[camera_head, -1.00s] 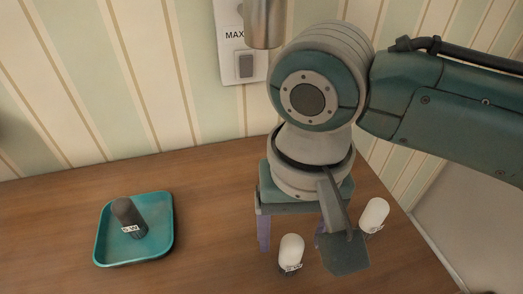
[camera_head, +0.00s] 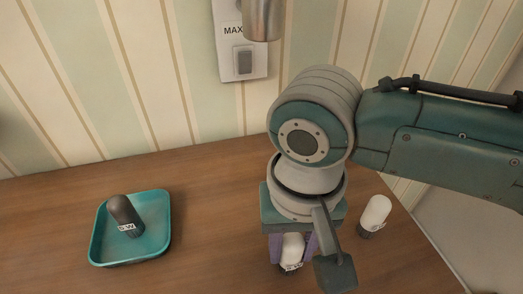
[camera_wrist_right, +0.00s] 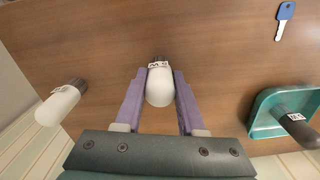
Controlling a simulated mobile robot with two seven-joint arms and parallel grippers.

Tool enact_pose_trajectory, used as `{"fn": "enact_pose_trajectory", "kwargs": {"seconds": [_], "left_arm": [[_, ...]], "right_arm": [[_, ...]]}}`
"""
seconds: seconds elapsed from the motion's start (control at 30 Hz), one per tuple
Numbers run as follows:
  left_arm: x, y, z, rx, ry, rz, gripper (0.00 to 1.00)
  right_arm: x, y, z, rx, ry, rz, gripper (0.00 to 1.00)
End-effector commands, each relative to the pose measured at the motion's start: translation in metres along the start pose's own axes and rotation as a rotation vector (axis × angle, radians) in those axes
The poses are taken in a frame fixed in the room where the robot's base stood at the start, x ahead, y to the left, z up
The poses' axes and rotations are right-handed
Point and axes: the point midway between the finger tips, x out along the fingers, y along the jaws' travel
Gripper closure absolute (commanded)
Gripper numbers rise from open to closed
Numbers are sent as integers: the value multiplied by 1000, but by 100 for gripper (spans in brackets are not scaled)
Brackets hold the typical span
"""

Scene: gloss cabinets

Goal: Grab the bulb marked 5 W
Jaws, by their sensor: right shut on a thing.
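A white bulb with a dark base (camera_head: 292,246) stands on the wooden table, with a small label too blurred to read surely. My right gripper (camera_head: 293,247) points down with its purple fingers shut on this bulb; the wrist view also shows the bulb (camera_wrist_right: 160,86) between the fingers. A second white bulb (camera_head: 376,211) stands to the right, labelled near its base; it is at the left in the wrist view (camera_wrist_right: 60,103). A dark grey bulb (camera_head: 122,211) with a label leans in the teal tray. My left gripper is not in view.
The teal tray (camera_head: 100,250) sits on the left of the table (camera_head: 215,210). A blue key (camera_wrist_right: 284,20) lies on the table in the wrist view.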

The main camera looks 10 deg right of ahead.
Motion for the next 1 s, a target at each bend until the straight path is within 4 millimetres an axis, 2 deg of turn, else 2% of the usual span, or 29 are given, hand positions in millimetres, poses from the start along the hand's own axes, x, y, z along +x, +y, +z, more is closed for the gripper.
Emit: {"fn": "enact_pose_trajectory", "kwargs": {"seconds": [0.03, 0.17, 0.5, 0.67, 0.83, 1.0], "left_arm": [[0, 0, 0, 0, 0, 0, 100], [0, 0, 0, 0, 0, 0, 100], [0, 0, 0, 0, -1, 1, 100], [-4, 0, -1, -1, -1, 1, 100], [-14, 0, -4, -1, -1, 1, 100], [-29, 0, -9, -2, -1, 2, 100]], "right_arm": [[0, 0, 0, 0, 0, 0, 86], [0, 0, 0, 0, 0, 0, 100], [0, 0, 0, 0, 0, 0, 100], [-9, 0, 0, 0, 1, -2, 100], [-38, 0, -1, -1, 3, -3, 100], [-90, -1, -1, -2, 5, -4, 100]]}}
